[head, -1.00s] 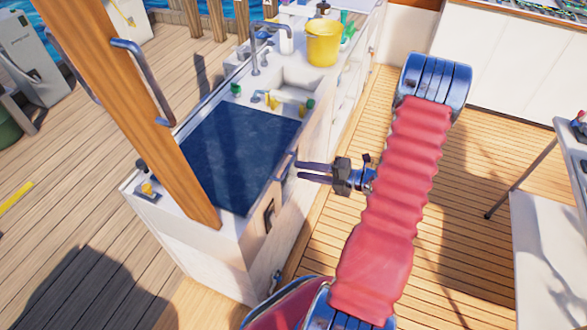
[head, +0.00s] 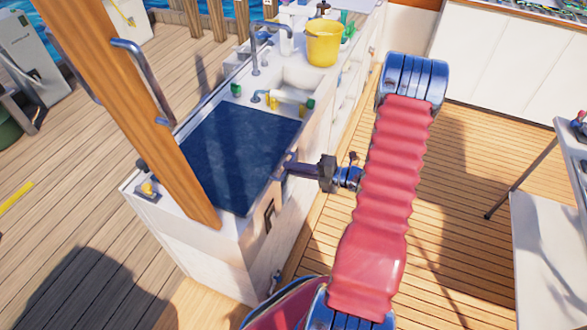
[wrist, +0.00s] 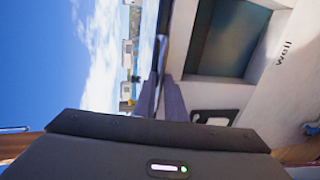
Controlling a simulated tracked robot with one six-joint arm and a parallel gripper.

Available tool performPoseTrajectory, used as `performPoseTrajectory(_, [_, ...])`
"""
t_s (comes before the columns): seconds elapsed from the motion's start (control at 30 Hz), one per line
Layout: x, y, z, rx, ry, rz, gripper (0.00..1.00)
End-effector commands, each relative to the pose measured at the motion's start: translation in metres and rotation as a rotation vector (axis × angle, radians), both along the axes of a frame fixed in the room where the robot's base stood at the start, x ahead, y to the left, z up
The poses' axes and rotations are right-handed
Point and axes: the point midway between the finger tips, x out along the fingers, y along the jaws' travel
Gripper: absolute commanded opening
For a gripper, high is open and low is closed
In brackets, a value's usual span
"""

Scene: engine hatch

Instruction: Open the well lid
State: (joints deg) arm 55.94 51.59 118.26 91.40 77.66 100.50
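The well lid (head: 238,150) is a dark blue panel lying flat in the white counter top. A slim blue-grey handle (wrist: 160,52) runs along the lid's right edge. My gripper (head: 291,168) is at this edge from the right. Its two fingers (wrist: 161,97) are close together around the handle and look shut on it. The fingers hide part of the handle in the head view.
A wooden post (head: 130,110) with blue grab handles leans across the lid's left side. A sink (head: 295,78), taps and a yellow bucket (head: 323,43) are behind the lid. A black latch (head: 269,215) is on the counter's side. Plank floor (head: 455,240) is clear on the right.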

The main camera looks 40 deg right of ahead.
Motion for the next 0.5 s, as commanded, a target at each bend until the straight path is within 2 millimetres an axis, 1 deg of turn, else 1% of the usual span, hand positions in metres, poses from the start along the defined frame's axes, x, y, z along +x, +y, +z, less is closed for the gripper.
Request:
performPoseTrajectory(0.03, [-0.0002,-0.0001,-0.0005,-0.001,0.001,0.0,0.05])
performPoseTrajectory(0.1, [-0.0002,-0.0001,-0.0006,-0.001,0.002,0.0,0.0])
performPoseTrajectory(0.5, [-0.0006,-0.0001,-0.0015,-0.001,0.004,-0.001,0.0])
